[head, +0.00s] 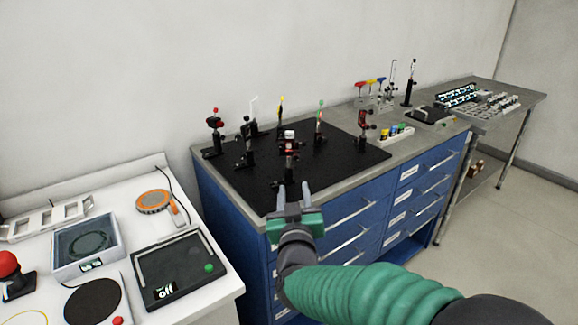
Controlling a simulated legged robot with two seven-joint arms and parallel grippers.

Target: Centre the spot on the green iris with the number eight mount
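My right gripper (294,196) points away from me at the front edge of the black breadboard (345,165). Its two grey fingers stand apart with nothing seen between them. Just beyond the fingertips stands a dark mount with red parts and a white label on top (290,140); the label is too small to read. A post with a green top (320,116), which looks like the green iris, stands upright behind it to the right. Other mounts carry red, white and yellow tops; I cannot tell which is number eight. No light spot can be made out. My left gripper is not in view.
A red-marked mount (363,127) stands at the breadboard's right edge, beside a tray of small coloured items (396,134). Coloured-handle tools (370,88) stand behind. Blue drawers (345,222) are below. A white table (215,300) with devices is at left.

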